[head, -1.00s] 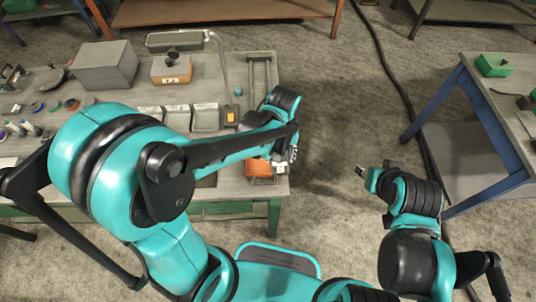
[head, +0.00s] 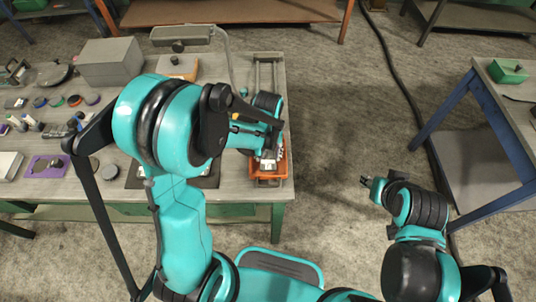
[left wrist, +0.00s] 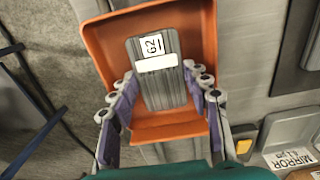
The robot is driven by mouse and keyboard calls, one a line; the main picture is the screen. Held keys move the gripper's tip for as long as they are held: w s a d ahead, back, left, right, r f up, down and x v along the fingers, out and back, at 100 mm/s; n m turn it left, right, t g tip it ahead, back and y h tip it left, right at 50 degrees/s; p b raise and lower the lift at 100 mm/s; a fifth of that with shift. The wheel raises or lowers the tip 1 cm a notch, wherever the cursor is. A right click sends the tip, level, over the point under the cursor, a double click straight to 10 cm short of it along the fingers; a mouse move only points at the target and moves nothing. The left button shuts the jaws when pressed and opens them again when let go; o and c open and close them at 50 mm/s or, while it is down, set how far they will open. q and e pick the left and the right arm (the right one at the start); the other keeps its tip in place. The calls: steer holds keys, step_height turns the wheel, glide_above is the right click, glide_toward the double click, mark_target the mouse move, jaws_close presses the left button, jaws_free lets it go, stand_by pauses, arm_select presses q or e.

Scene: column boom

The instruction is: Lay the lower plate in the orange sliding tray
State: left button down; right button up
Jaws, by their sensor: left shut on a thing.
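The orange sliding tray (head: 268,178) is at the right front edge of the workbench, partly covered by my left arm. It fills much of the left wrist view (left wrist: 205,40). A grey ribbed plate (left wrist: 160,85) with a white label that looks like "62" lies between the fingers of my left gripper (left wrist: 160,76). My left gripper is shut on the plate, which is within the tray's outline. I cannot tell whether the plate touches the tray floor. In the head view the left gripper (head: 267,152) is over the tray. My right gripper (head: 366,182) is away over the floor, too small to read.
Grey rails (head: 268,72) run back from the tray on the bench. A grey box (head: 110,62) and a purple pad (head: 47,166) are further left. A yellow-topped item (left wrist: 243,145) and a "MIRROR" label (left wrist: 290,158) lie beside the tray.

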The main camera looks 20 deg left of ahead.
mark_target(268, 157)
arm_select(q)
steer(key=c, duration=0.7)
jaws_free()
steer(key=shift+f, duration=0.1)
steer(key=shift+c, duration=0.2)
step_height(268, 157, up, 11)
steer(key=p, duration=0.3)
steer(key=s+a+r+m+t, duration=0.1)
steer(key=s+a+r+t, duration=0.1)
steer(key=s+r, duration=0.3)
steer(key=s+a+r+m+t, duration=0.2)
steer(key=s+r+t, duration=0.2)
steer(key=s+t, duration=0.1)
steer(key=shift+s+a+r+p, duration=0.2)
steer(key=shift+a+r+p, duration=0.1)
steer(key=shift+a+r, duration=0.05)
